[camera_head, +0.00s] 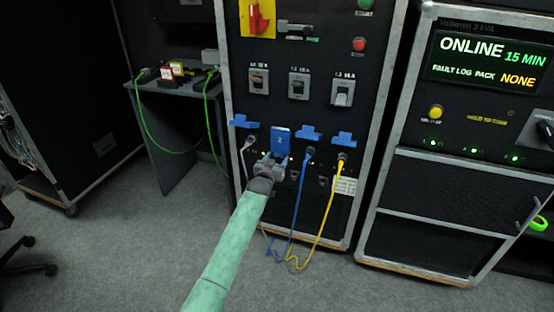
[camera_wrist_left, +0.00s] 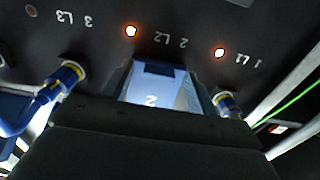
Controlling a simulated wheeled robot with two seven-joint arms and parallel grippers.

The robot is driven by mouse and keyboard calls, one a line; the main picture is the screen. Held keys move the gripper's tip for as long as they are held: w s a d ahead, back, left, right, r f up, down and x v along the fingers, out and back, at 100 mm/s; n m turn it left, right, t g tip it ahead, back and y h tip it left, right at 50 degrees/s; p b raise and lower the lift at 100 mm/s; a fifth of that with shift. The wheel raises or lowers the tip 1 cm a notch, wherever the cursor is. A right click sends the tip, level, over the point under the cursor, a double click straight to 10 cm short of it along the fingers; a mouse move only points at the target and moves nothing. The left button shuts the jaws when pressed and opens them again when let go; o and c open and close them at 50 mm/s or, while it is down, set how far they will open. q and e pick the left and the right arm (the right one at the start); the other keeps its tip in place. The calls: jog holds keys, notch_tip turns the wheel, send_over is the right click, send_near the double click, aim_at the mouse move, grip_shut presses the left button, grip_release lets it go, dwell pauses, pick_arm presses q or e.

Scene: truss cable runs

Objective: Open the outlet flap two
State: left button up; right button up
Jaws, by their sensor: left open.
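Outlet flap two (camera_head: 281,140) is a blue plate marked 2 on the front of the black power rack (camera_head: 325,215). It shows its face to me and looks down over its outlet. The flap also shows in the left wrist view (camera_wrist_left: 151,98), below the "2 L2" label. My left gripper (camera_head: 271,162) is open at the flap's lower end; I cannot tell whether it touches. Its dark body fills the bottom of the left wrist view and hides the flap's near edge. My right gripper is not in view.
Neighbouring blue flaps (camera_head: 245,122), (camera_head: 308,133) and (camera_head: 344,139) stick out, with a grey plug (camera_head: 250,141), blue cable (camera_head: 299,195) and yellow cable (camera_head: 329,210) below. Breaker switches (camera_head: 298,87) sit above. A UPS cabinet (camera_head: 445,190) stands right. Open floor lies in front.

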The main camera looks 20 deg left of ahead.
pick_arm(q)
jog(key=shift+w, duration=0.35)
